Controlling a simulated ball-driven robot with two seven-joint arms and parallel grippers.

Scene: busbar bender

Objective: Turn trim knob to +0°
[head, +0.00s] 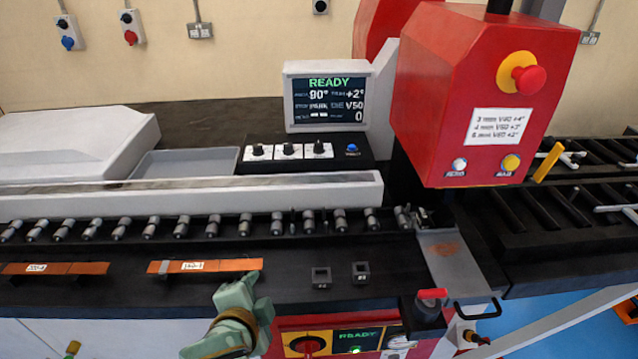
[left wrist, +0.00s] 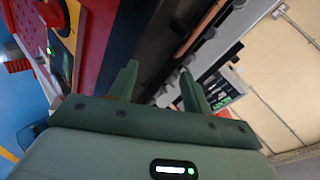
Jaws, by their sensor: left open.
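Three small knobs (head: 288,150) on white plates sit in a row on the black control panel (head: 305,167), with a blue button (head: 352,148) to their right. Their labels are too small to tell which one is the trim knob. The screen (head: 325,97) above reads READY, 90°, TRIM +2° and V50. My left gripper (head: 242,288) is open and empty, in front of and below the panel, by the front of the bench near a copper bar. Its two open fingers show in the left wrist view (left wrist: 157,80). My right gripper is not in view.
A row of grey rollers (head: 180,226) and a long pale rail (head: 200,195) lie between my left gripper and the panel. Copper bars (head: 225,265) lie on the bench. The red machine head (head: 480,90) stands to the right. A lower panel has a red knob (head: 308,345).

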